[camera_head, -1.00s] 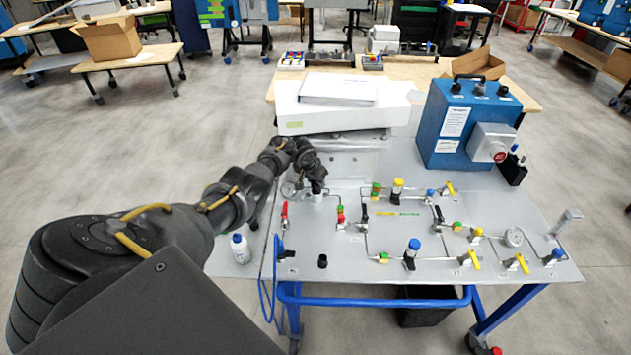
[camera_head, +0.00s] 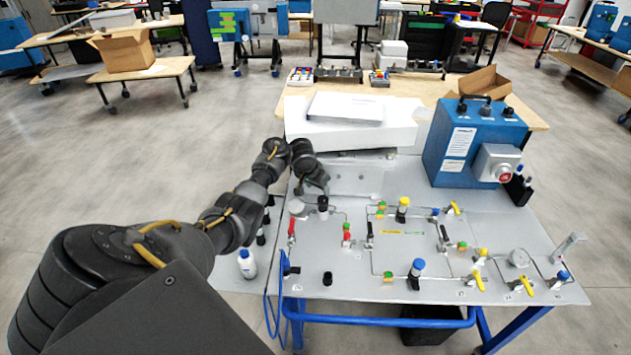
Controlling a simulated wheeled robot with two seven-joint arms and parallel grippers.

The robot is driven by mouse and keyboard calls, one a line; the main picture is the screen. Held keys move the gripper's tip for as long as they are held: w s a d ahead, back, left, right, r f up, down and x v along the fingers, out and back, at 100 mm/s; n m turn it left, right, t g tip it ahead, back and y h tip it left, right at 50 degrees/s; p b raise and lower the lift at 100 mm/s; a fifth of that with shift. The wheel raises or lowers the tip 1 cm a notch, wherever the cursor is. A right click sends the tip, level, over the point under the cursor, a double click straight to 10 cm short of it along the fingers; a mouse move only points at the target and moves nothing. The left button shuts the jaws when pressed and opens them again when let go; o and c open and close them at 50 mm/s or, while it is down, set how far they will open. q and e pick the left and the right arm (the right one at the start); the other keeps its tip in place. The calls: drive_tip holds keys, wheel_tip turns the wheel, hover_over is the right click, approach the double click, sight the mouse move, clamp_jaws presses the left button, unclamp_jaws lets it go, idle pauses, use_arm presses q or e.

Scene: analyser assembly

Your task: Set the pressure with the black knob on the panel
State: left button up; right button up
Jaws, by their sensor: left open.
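The grey panel (camera_head: 430,265) lies on the table with pipes, valves and gauges on it. A black knob (camera_head: 323,203) stands upright near the panel's upper left, beside a round gauge (camera_head: 297,207). My left gripper (camera_head: 318,184) is just behind and above this knob, pointing down. It is open, and it appears apart from the knob, with nothing seen between its fingers. Another short black knob-like part (camera_head: 327,279) stands near the panel's front left edge. My right gripper is not in view.
A blue box (camera_head: 465,140) with a handle stands behind the panel at the right. A white box (camera_head: 350,128) lies behind the gripper. A red-handled valve (camera_head: 291,230) is in front of the gauge.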

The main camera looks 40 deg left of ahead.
use_arm(q)
drive_tip(key=shift+v, duration=1.1)
